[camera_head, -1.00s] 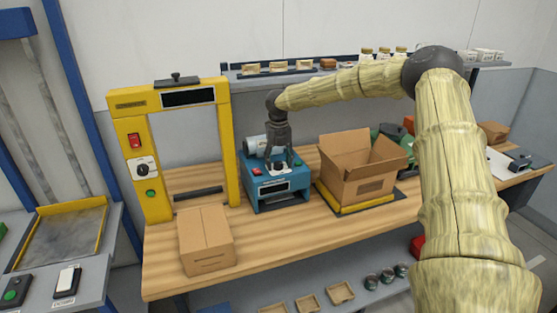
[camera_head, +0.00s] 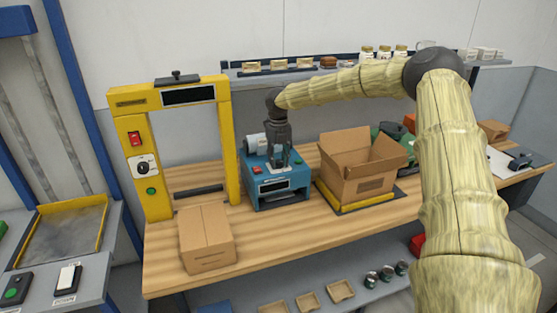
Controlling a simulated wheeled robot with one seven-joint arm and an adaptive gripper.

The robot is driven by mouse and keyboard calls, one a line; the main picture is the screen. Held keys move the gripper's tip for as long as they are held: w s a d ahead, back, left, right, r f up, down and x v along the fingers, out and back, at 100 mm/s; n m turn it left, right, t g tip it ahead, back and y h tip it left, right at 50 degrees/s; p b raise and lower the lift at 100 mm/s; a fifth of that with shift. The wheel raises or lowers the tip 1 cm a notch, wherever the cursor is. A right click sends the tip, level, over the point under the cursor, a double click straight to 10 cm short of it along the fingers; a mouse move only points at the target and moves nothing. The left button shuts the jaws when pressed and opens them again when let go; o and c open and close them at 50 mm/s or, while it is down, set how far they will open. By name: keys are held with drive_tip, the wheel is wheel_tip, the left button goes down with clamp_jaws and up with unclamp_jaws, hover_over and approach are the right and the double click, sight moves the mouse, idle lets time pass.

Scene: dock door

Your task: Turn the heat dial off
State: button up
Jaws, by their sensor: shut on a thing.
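The blue machine (camera_head: 283,190) stands on the wooden bench, with a red button (camera_head: 257,170) on its top left and a dark slot in its front. My gripper (camera_head: 278,164) points down over the top of this machine. Its fingers are shut on the small heat dial there, which they mostly hide. The dial's pointer and setting cannot be read.
A yellow frame (camera_head: 233,150) with its own black dial (camera_head: 143,168) stands to the left. A closed carton (camera_head: 206,238) lies before it. An open carton (camera_head: 362,165) stands close right of the blue machine. A shelf with jars runs behind.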

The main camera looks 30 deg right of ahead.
drive_tip(key=n, duration=0.7)
drive_tip(key=shift+d+r, duration=0.1)
drive_tip(key=n, duration=0.3)
drive_tip(key=shift+n, duration=0.3)
drive_tip(key=n, duration=0.3)
drive_tip(key=shift+n+p, duration=0.3)
drive_tip(key=shift+p, duration=0.1)
drive_tip(key=n, duration=0.4)
drive_tip(key=shift+n, duration=0.3)
drive_tip(key=shift+r+n+p, duration=0.1)
drive_tip(key=shift+n+p, duration=0.2)
drive_tip(key=shift+n, duration=1.8)
drive_tip(key=o, duration=1)
drive_tip(key=shift+o, duration=0.2)
